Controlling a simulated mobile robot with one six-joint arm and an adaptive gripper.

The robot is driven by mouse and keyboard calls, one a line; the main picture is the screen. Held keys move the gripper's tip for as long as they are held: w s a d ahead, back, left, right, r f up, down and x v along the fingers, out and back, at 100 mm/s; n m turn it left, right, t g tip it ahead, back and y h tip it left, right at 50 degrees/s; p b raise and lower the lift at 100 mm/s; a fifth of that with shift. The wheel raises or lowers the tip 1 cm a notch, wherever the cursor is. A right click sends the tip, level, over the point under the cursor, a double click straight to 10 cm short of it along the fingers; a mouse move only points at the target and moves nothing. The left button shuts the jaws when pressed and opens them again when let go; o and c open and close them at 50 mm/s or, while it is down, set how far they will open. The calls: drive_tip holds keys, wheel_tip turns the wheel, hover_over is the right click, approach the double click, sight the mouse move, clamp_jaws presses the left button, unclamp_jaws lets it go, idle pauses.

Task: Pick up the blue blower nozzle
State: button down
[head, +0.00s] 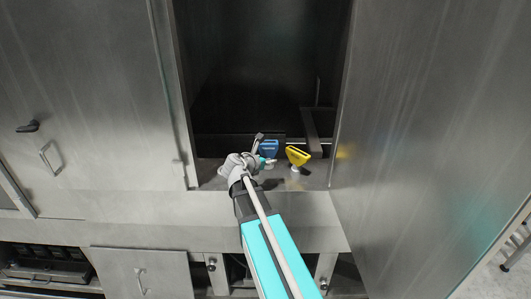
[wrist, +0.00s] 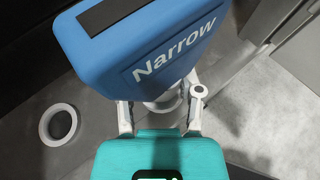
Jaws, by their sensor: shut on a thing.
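The blue blower nozzle (head: 268,148) stands on the ledge area at the mouth of the dark opening. In the wrist view its wide blue head (wrist: 150,50) fills the top, with "Narrow" in white letters and a dark strip. My gripper (head: 264,161) is at its lower part. In the wrist view my gripper (wrist: 161,106) has a finger on each side of the pale neck under the blue head, shut on it. The lower end of the neck is partly hidden by my gripper. I cannot tell whether the nozzle is clear of the ledge.
A yellow nozzle (head: 297,155) stands close on the right. A pale ring (wrist: 58,124) lies on the grey surface to the left in the wrist view. Metal walls flank the opening, with a large panel (head: 430,130) on the right. The ledge (head: 318,179) is narrow.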

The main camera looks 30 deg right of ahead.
drive_tip(key=s, duration=0.1)
drive_tip(key=s+a+r+p, duration=0.1)
drive_tip(key=s+r, duration=0.1)
drive_tip(key=s, duration=0.1)
drive_tip(key=shift+a, duration=0.35)
drive_tip(key=shift+s, duration=0.15)
idle(0.6)
